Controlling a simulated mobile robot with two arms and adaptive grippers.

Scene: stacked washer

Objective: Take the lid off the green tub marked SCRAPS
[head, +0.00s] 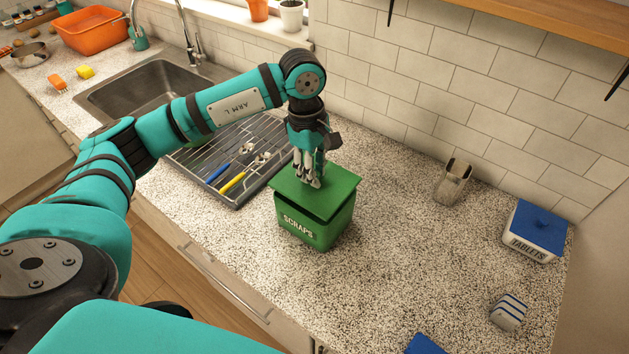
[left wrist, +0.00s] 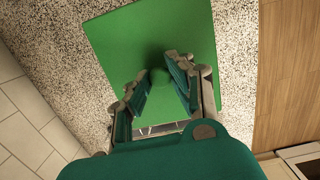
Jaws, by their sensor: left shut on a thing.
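The green tub marked SCRAPS (head: 312,231) stands upright on the speckled counter. Its flat green square lid (head: 338,188) sits over the tub's top, turned a little out of line with it; whether it still touches the rim I cannot tell. My left gripper (head: 315,182) comes down from above at the lid's middle. In the left wrist view the lid (left wrist: 120,40) fills the middle, and the left gripper (left wrist: 160,82) has its fingers closed on the round green knob (left wrist: 160,76). My right gripper is in neither view.
A dish rack (head: 205,190) with blue and yellow utensils stands left of the tub, beside the sink (head: 130,95).

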